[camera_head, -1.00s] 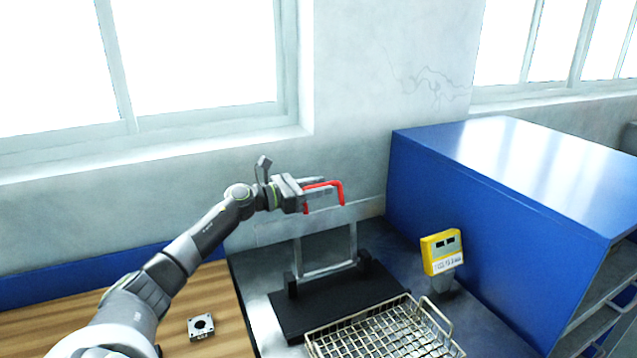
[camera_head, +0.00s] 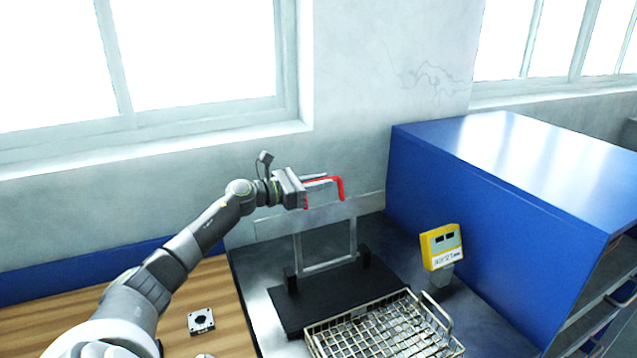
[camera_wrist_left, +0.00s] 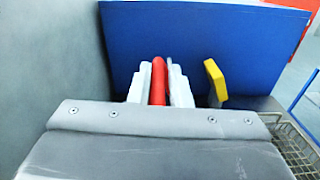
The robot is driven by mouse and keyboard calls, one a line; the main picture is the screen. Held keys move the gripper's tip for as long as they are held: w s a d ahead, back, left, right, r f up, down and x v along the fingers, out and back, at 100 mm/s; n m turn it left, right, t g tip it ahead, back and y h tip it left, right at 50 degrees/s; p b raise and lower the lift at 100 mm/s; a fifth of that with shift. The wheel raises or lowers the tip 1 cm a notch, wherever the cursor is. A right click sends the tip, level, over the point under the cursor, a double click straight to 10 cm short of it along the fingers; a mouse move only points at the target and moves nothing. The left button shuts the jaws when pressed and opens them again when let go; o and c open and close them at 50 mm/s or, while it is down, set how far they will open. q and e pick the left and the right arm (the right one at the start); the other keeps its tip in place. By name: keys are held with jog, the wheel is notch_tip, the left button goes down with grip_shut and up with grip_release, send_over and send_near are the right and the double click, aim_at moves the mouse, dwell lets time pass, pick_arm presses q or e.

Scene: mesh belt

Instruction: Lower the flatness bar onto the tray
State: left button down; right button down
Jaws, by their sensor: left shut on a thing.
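My left gripper (camera_head: 322,190) is shut on the red handle (camera_head: 341,188) of the flatness bar. In the left wrist view the red handle (camera_wrist_left: 158,80) sits between the two pale fingers. A long, thin grey strip, which looks like the flatness bar (camera_head: 364,207), spans below the handle, level with the top of a metal frame. The wire mesh tray (camera_head: 451,352) lies lower, at the front, apart from the bar and partly cut off by the picture edge. My right gripper does not show.
The grey metal frame (camera_head: 298,255) stands on a black base (camera_head: 285,310) behind the tray. A yellow display unit (camera_head: 440,245) stands right of the tray, before a big blue cabinet (camera_head: 500,190). A small square metal part (camera_head: 201,321) lies on the wooden top (camera_head: 225,341).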

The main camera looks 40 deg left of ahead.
pick_arm(q)
jog(key=s+d+f+m, duration=0.1)
jog(key=s+d+m, duration=0.5)
jog(key=d, duration=0.6)
jog(key=shift+s+d+m+p, duration=0.2)
jog(key=shift+m+p, duration=0.15)
jog(key=shift+m, duration=0.05)
jog(key=shift+f, duration=0.15)
jog(key=c, duration=1.5)
grip_release()
jog(key=shift+o, duration=0.2)
